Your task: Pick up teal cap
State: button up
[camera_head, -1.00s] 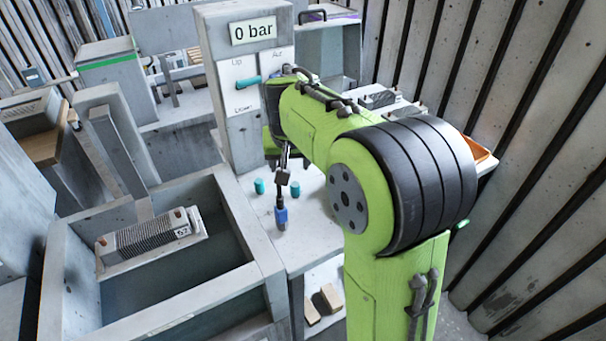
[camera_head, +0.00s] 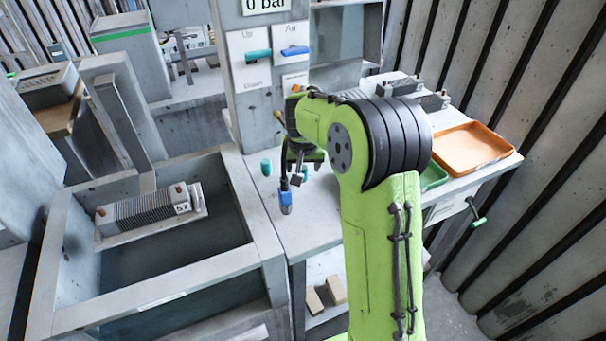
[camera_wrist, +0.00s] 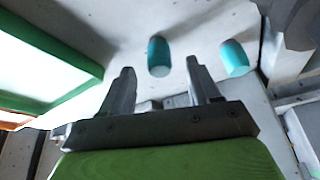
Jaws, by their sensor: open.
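Two teal caps stand on the grey worktop. One teal cap (camera_head: 266,167) is to the left of my gripper in the head view, the other (camera_head: 304,173) right beside it and partly hidden. In the wrist view one cap (camera_wrist: 158,58) lies beyond and between the fingertips, and the second cap (camera_wrist: 234,58) is outside the right finger. My gripper (camera_wrist: 160,70) is open and empty, with its fingers pointing towards the caps. In the head view my gripper (camera_head: 298,178) is partly covered by my arm.
A blue nozzle-like tool (camera_head: 286,200) is close to the caps. A basin (camera_head: 220,262) with a finned block (camera_head: 150,210) is on the left. A lever panel (camera_head: 250,58) rises behind. An orange tray (camera_head: 508,150) and a green tray (camera_head: 434,176) are to the right.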

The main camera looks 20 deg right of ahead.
aim_at(303, 167)
jog(key=x, duration=0.2)
jog(key=shift+w+f, duration=0.15)
jog(key=shift+f, duration=0.15)
jog(key=shift+r, duration=0.15)
jog(key=shift+c, duration=0.4)
jog(key=c, duration=1)
jog(key=shift+c, duration=0.2)
notch_tip(303, 167, up, 10)
jog(key=p, duration=0.3)
